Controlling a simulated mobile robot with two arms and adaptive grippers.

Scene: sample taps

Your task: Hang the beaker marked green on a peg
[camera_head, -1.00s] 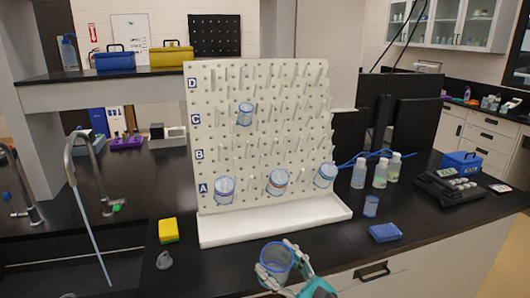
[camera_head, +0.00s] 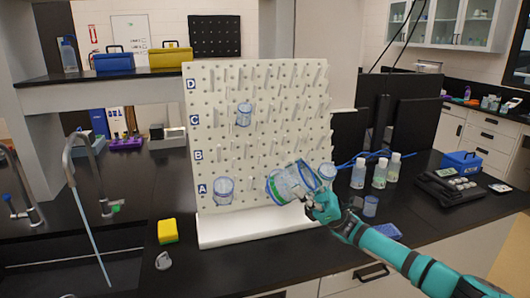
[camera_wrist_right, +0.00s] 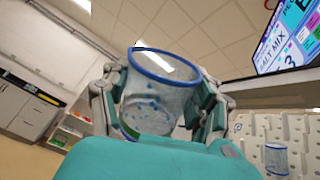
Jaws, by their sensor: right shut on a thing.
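A clear beaker with blue edges and a green mark (camera_head: 289,184) is in my right gripper (camera_head: 310,192), lifted and tilted in front of the lower pegboard. The right wrist view shows this beaker (camera_wrist_right: 160,92) with its blue rim between the two fingers (camera_wrist_right: 163,100), a bit of green low on its left side. The white pegboard (camera_head: 262,88) has rows of pegs lettered A to D. Beakers hang on it in row C (camera_head: 244,114), at row A left (camera_head: 223,191) and at row A right (camera_head: 326,172). The held beaker hides the middle of row A. My left gripper is not in view.
A white drip tray (camera_head: 225,232) runs along the board's foot. Several bottles (camera_head: 358,172), a small beaker (camera_head: 371,205) and a blue box (camera_head: 460,161) stand to the right. A yellow sponge (camera_head: 168,231) and sink tap (camera_head: 85,165) are left. Many upper pegs are bare.

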